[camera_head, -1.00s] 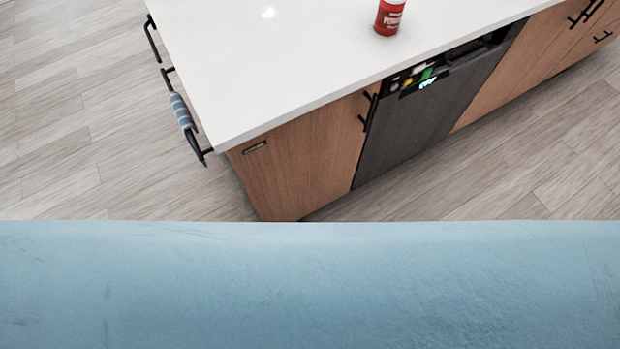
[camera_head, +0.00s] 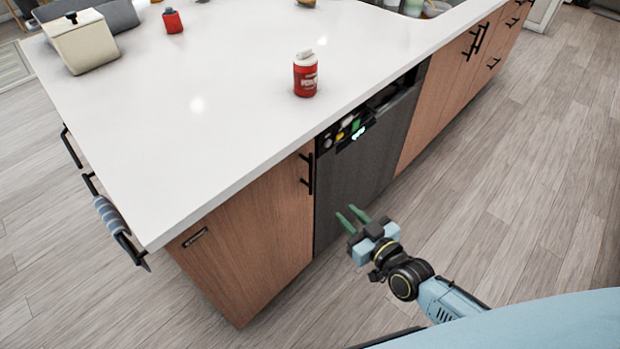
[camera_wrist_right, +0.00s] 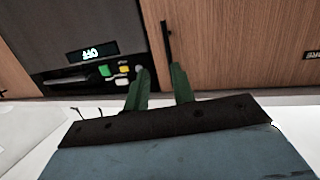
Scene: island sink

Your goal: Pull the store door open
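The wooden cabinet door (camera_head: 248,243) is at the near corner of the island, left of the dark dishwasher (camera_head: 360,165), and looks closed. Its black vertical bar handle (camera_head: 308,174) is near its upper right edge. My right gripper (camera_head: 346,212) is in front of the dishwasher, right of and below the handle in the head view, with its green fingers apart and empty. In the right wrist view, the handle (camera_wrist_right: 167,42) shows beyond the open fingers (camera_wrist_right: 159,67), apart from them. My left gripper is not in view.
The white countertop (camera_head: 200,130) overhangs the door and carries a red bottle (camera_head: 306,75). A towel (camera_head: 110,215) hangs on a black rail on the island's left side. Wooden floor (camera_head: 500,200) lies clear to the right.

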